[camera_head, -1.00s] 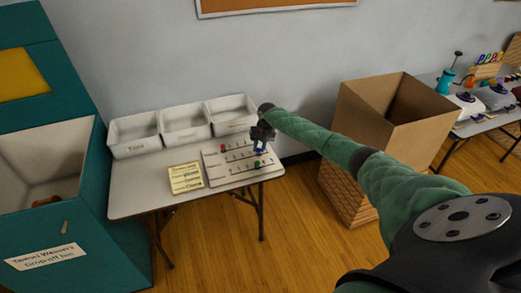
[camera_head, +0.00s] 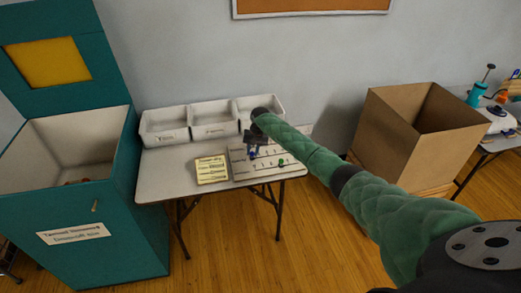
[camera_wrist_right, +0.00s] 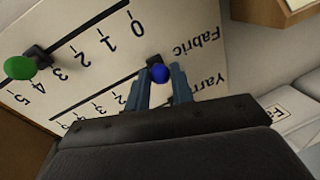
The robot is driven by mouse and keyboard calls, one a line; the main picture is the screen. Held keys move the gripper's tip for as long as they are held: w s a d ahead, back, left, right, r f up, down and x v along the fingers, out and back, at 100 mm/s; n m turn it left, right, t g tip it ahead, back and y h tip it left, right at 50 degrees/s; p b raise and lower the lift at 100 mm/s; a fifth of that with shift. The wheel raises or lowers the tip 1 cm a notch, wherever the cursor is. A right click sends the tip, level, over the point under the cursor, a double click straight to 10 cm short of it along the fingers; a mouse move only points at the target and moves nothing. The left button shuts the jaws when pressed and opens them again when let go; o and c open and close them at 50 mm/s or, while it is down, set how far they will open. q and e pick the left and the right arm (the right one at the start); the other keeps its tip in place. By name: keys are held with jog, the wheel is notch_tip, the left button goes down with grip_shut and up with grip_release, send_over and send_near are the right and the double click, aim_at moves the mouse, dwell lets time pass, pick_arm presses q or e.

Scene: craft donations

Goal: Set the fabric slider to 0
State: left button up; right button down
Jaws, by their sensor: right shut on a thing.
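The slider board (camera_head: 240,172) lies on the folding table. My right gripper (camera_head: 252,143) is over its upper left part; in the wrist view (camera_wrist_right: 160,76) its two fingers stand either side of the blue knob (camera_wrist_right: 160,73) and are shut on it. The blue knob (camera_head: 253,152) sits on the row in line with the Fabric label (camera_wrist_right: 197,46), at the label end of its slot. The number beside it is hidden by my fingers. The red knob is hidden. My left gripper is out of view.
A yellow note card (camera_head: 211,170) lies left of the board. White bins (camera_head: 164,138) line the table's back. A teal drop-off bin (camera_head: 110,245) stands at the left.

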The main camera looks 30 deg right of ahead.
jog(key=shift+a, duration=0.15)
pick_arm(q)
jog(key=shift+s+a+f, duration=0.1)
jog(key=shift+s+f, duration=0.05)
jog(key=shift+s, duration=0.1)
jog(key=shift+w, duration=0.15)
pick_arm(e)
jog(key=shift+a, duration=0.1)
jog(key=c, duration=1.3)
grip_release()
jog(key=shift+c, duration=0.2)
jog(key=shift+o, duration=0.5)
jog(key=shift+w+a, duration=0.1)
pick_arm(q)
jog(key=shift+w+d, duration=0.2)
